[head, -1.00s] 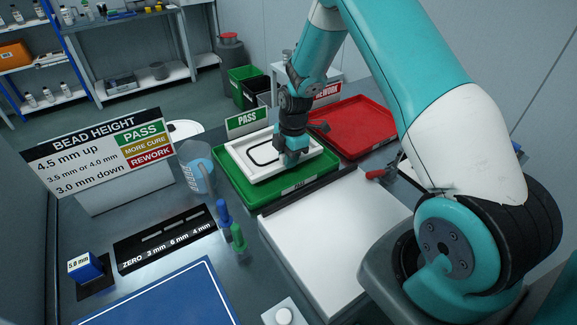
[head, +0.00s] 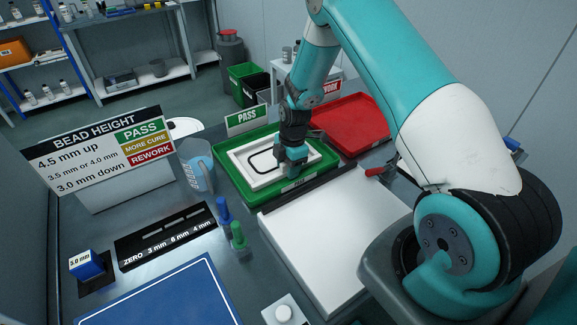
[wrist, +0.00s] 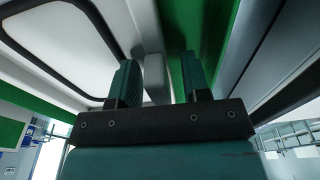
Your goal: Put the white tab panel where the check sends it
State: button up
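The white tab panel (head: 250,166), with a black bead loop, lies flat inside the green PASS tray (head: 239,195). My gripper (head: 291,170) is low at the panel's front right edge. In the wrist view my gripper's fingers (wrist: 158,82) stand apart on either side of the panel's pale tab (wrist: 156,78); a green gap shows between the tab and the right finger. The blue gauge block (head: 86,265) reads 5.0 mm. The bead height sign (head: 103,155) lists 4.5 mm up as PASS, 3.5 or 4.0 mm as MORE CURE, 3.0 mm down as REWORK.
The red REWORK tray (head: 352,124) is empty behind and right. A white board (head: 335,235) lies in front of the green tray.

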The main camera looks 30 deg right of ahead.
jog(key=shift+r, duration=0.1)
jog(key=r, duration=0.3)
jog(key=d+r+b, duration=0.1)
jog(key=r, duration=0.3)
jog(key=r+b, duration=0.1)
jog(key=r, duration=0.3)
jog(key=shift+d+r, duration=0.1)
jog(key=shift+d, duration=0.1)
jog(key=s+a+r+m+y, duration=0.1)
jog(key=s+a+r+m, duration=0.1)
jog(key=s+a+r, duration=0.3)
jog(key=s+a+r+m, duration=0.2)
jog(key=s+a+r, duration=0.1)
jog(key=a+r, duration=0.4)
jog(key=s+a+r+m, duration=0.2)
jog(key=s+a, duration=0.1)
jog(key=s, duration=0.3)
jog(key=s+a+r+m+y, duration=0.1)
jog(key=s+a+r+m, duration=0.1)
jog(key=s, duration=0.5)
jog(key=s+a+r+m, duration=0.2)
jog(key=s+a+m, duration=0.1)
jog(key=s, duration=0.3)
jog(key=shift+s+a+r+y, duration=0.2)
jog(key=shift+a+r+y, duration=0.1)
jog(key=shift+a+y, duration=0.15)
